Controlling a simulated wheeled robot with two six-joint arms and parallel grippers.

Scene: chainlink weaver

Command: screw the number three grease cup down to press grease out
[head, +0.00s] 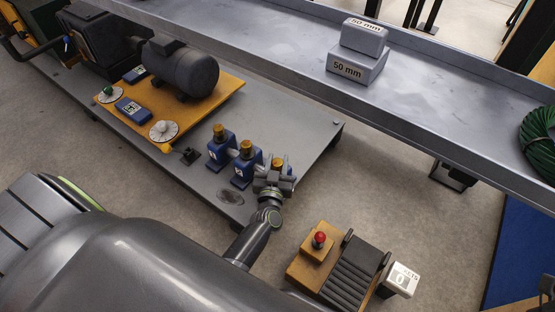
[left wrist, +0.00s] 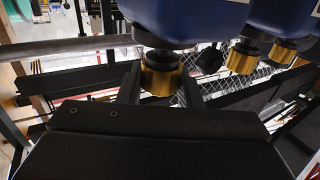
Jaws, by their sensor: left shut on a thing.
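Three blue blocks stand in a row on the grey machine bed, each topped by a brass grease cup. The first cup (head: 218,130) and second cup (head: 246,147) stand free. My left gripper (head: 275,178) is at the third, nearest cup (head: 278,162) and hides most of its block. In the left wrist view the blocks hang from the top of the picture. There the brass cup (left wrist: 161,74) sits between the two fingers of my left gripper (left wrist: 160,88), which is shut on it. The other two cups show to the right. My right gripper is not in view.
An orange plate (head: 215,97) with a dark motor (head: 181,69) and white dials lies left of the blocks. A grey beam (head: 290,50) carrying two 50 mm blocks (head: 357,66) runs behind. Bare bed lies right of the blocks.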

